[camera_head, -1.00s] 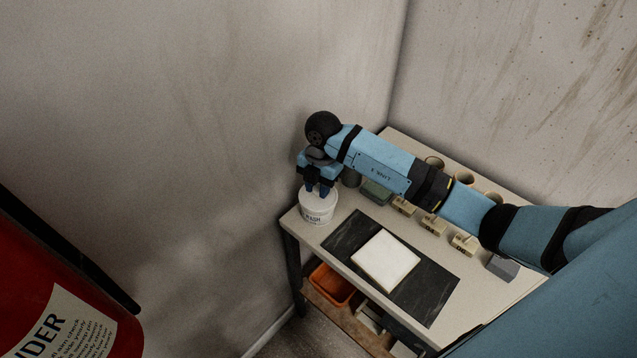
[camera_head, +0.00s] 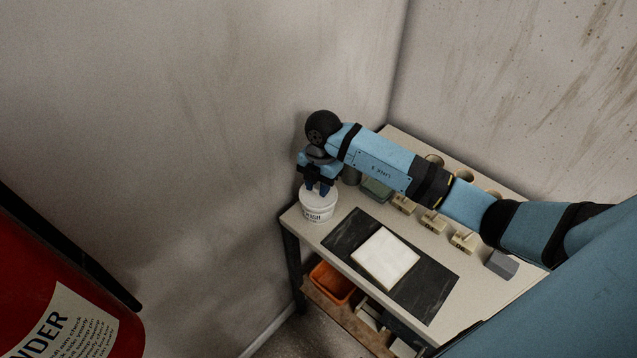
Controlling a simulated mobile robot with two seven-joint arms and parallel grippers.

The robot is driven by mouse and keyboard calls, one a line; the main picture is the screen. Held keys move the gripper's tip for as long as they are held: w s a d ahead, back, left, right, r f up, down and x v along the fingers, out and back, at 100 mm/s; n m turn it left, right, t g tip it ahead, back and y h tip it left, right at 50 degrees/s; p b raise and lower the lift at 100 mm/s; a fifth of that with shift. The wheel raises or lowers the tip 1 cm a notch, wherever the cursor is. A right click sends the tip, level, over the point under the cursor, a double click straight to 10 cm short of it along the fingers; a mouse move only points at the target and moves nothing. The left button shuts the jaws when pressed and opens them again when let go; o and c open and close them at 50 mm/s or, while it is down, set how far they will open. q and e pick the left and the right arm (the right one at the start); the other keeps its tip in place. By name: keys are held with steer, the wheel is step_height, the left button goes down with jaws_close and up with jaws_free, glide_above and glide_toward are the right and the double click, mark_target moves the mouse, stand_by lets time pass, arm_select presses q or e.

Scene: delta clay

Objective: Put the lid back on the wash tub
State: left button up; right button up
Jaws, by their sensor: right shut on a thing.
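The white wash tub (camera_head: 318,213) stands upright at the left corner of the table, its label partly readable. A white round lid (camera_head: 312,201) shows at the tub's top, under my fingers; I see no clear gap between lid and tub, but cannot tell how well it is seated. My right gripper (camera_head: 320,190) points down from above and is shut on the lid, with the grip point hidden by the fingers. My left gripper is not in view.
A dark mat (camera_head: 430,299) with a white slab (camera_head: 386,259) lies on the table (camera_head: 338,264). Behind it are several beige labelled blocks (camera_head: 433,222), a green block (camera_head: 376,190) and a grey block (camera_head: 502,264). An orange bin (camera_head: 333,283) sits on the lower shelf. Walls stand close behind.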

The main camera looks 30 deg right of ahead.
stand_by(0.6)
steer(key=shift+f, duration=0.15)
stand_by(0.8)
steer(key=shift+p, duration=0.45)
stand_by(0.3)
steer(key=o, duration=1.5)
steer(key=shift+c, duration=0.2)
steer(key=shift+r+p, duration=2.9)
steer(key=shift+r, duration=0.65)
